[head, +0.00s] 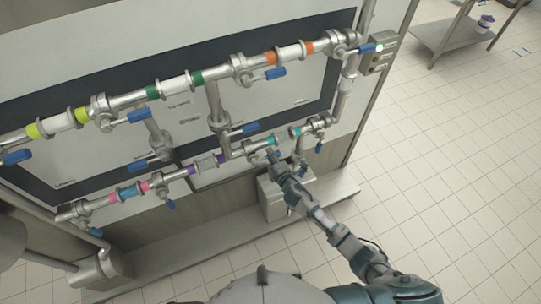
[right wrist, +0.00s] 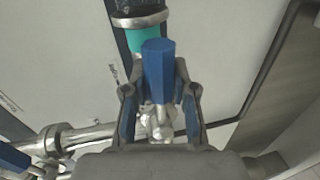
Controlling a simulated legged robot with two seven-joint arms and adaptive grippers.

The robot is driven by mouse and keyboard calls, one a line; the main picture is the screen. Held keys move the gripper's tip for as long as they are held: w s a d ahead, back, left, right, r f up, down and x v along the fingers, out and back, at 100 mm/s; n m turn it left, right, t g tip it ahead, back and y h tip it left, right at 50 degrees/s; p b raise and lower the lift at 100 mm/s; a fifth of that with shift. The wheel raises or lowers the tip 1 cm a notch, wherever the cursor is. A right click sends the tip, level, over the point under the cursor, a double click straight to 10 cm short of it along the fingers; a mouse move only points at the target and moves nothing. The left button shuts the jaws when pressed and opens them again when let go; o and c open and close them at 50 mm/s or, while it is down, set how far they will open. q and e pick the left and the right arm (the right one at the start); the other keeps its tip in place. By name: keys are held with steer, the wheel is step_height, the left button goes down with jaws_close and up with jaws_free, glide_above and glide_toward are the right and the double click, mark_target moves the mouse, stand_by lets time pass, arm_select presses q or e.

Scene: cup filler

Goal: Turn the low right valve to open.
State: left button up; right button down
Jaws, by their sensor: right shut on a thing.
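My right gripper (head: 277,163) reaches up from the lower right to the right part of the lower pipe row. In the right wrist view, my right gripper (right wrist: 158,95) has one finger on each side of a blue valve handle (right wrist: 158,68) and is shut on it. The handle points toward the camera, in front of a pipe with a teal band (right wrist: 142,39). The gripper and arm hide most of this valve in the head view. Another blue handle (head: 318,147) hangs near the right end of the lower row. My left gripper is not in view.
The upper pipe row carries several blue handles, one of them (head: 275,73) above my gripper. A grey box (head: 272,200) stands below the pipes. The tiled floor (head: 450,170) at the right is clear.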

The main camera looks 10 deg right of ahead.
steer(key=shift+s+a+n, duration=0.1)
steer(key=shift+s+n, duration=0.05)
steer(key=shift+n, duration=0.25)
steer(key=c, duration=1.1)
jaws_free()
steer(key=shift+c, duration=0.2)
steer(key=shift+o, duration=1.2)
steer(key=shift+r, duration=0.2)
steer(key=v, duration=1.2)
steer(key=shift+a, duration=0.2)
